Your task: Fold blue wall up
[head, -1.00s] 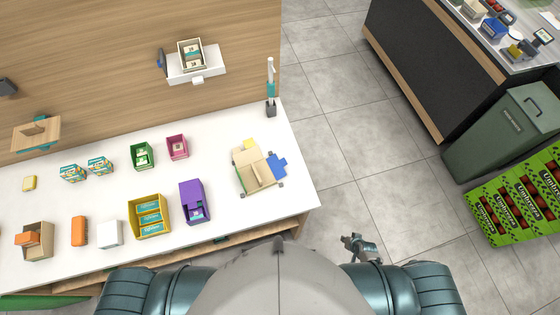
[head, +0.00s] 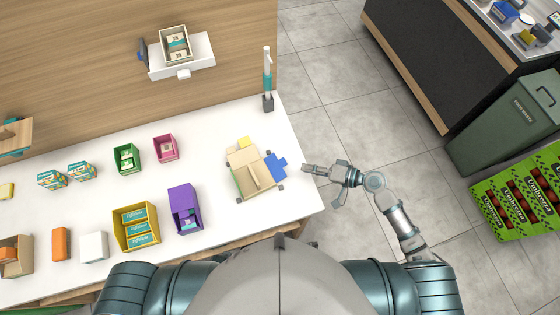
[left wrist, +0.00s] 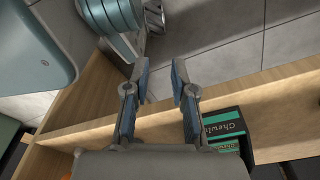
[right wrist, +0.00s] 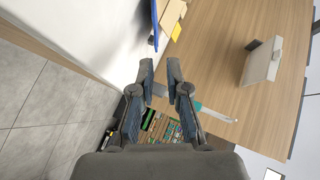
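The blue wall (head: 275,167) is a notched flap lying out flat on the right side of an open cardboard box (head: 240,185) on the white counter. It shows edge-on in the right wrist view (right wrist: 155,22). A yellow flap (head: 244,142) sticks out at the box's back. My right gripper (head: 306,169) is just right of the blue wall, apart from it, pointing left. In the right wrist view its fingers (right wrist: 160,66) are parted with nothing between them. My left gripper (left wrist: 159,68) is open and empty near a wooden shelf, clear of the box.
A purple box (head: 184,210) and a yellow box (head: 135,226) stand left of the cardboard box. A white and teal post (head: 267,75) stands behind it. Wooden shelf boards (left wrist: 85,90) and a green package (left wrist: 226,125) are near my left gripper.

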